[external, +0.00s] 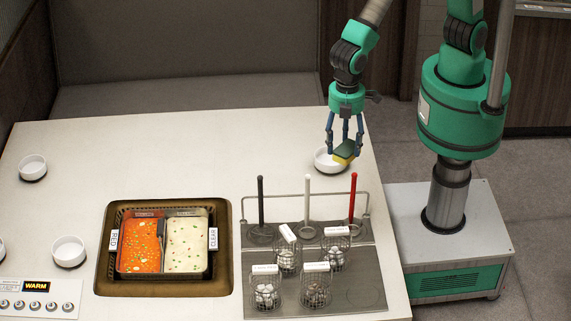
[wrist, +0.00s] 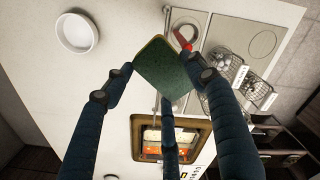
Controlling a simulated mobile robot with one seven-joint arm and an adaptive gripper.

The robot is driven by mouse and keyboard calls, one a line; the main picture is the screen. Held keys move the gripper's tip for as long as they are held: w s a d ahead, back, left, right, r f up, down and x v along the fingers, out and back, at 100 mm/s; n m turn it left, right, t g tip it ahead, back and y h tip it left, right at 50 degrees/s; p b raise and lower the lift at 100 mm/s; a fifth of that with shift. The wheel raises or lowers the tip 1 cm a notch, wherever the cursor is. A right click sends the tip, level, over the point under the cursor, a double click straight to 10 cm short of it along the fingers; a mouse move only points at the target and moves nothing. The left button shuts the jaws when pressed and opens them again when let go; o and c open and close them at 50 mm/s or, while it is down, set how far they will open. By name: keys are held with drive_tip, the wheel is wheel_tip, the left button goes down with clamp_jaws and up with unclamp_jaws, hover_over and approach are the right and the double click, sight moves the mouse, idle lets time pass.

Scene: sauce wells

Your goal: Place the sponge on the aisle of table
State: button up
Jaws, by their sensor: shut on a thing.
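The sponge (external: 345,152) has a dark green top and a yellow underside. My gripper (external: 344,143) is shut on it and holds it above the table's right part, near a white bowl. In the wrist view the sponge's green face (wrist: 164,73) shows between the fingers of my gripper (wrist: 168,88). The white table (external: 215,150) lies below it, with its right edge close to the held sponge. In the external view the fingers partly cover the sponge, and its height above the table is hard to tell.
A white bowl (external: 324,163) stands just behind the sponge. A two-part soup pot (external: 208,272) is sunk into the table.

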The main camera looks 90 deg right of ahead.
drive_tip(key=s+a+n+p, duration=0.2)
drive_tip(key=s+a+n, duration=0.2)
drive_tip(key=s+a, duration=0.8)
wheel_tip(320, 180, down, 18)
drive_tip(key=shift+s+d, duration=0.35)
drive_tip(key=shift+d, duration=0.1)
drive_tip(key=w+a, duration=0.3)
drive_tip(key=a, duration=0.1)
drive_tip(key=w+a+f, duration=0.1)
drive_tip(key=w+a, duration=0.2)
drive_tip(key=a, duration=0.1)
drive_tip(key=w+a, duration=0.3)
drive_tip(key=a, duration=0.2)
drive_tip(key=shift+w+f, duration=0.25)
drive_tip(key=shift+f+b, duration=0.35)
drive_tip(key=shift+f, duration=1.35)
drive_tip(key=shift+f, duration=0.15)
